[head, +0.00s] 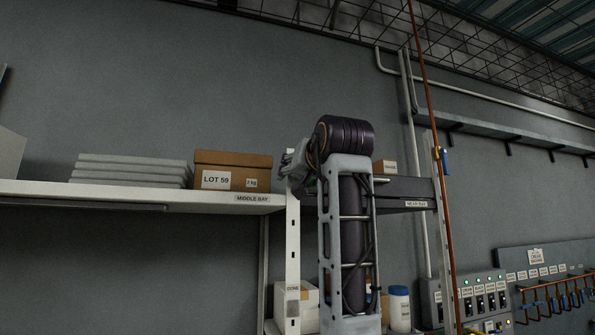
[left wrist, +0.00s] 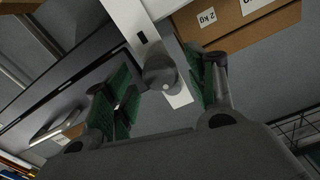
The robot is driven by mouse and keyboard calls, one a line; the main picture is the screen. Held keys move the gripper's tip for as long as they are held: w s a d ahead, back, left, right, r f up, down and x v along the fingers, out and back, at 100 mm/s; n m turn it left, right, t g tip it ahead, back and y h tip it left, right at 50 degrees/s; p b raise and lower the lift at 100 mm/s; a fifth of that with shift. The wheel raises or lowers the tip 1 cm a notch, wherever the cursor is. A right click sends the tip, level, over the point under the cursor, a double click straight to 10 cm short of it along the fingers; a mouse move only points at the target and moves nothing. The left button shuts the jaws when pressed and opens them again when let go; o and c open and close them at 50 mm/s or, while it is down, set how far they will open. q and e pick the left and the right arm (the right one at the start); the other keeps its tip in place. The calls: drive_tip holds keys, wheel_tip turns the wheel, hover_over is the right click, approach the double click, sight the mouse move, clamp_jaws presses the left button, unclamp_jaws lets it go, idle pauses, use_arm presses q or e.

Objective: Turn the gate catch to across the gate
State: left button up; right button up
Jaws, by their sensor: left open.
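A rounded grey knob, which looks like the gate catch (left wrist: 160,72), sits on a white upright post (left wrist: 135,22) in the left wrist view. I cannot tell which way it is turned. My left gripper (left wrist: 165,88) is open, with its green-padded fingers on either side of the knob; contact is not clear. In the head view my left gripper (head: 293,168) is at the top of the white post (head: 293,235), partly hidden by my arm, and the catch cannot be made out there. A dark panel (head: 405,187), perhaps the gate, runs right from behind my arm. My right gripper is not in view.
A white shelf (head: 120,194) left of the post holds a brown carton (head: 233,162) and stacked grey slabs (head: 130,170). A white jar (head: 399,308) stands below. An orange pipe (head: 434,120) rises at the right, before switch boxes (head: 480,298).

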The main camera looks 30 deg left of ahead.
use_arm(q)
drive_tip(key=shift+w+a, duration=0.35)
drive_tip(key=c, duration=0.8)
drive_tip(key=shift+c, duration=1.1)
drive_tip(key=shift+m, duration=0.5)
drive_tip(key=m+b, duration=0.4)
drive_tip(key=m, duration=1.3)
drive_tip(key=shift+b, duration=0.35)
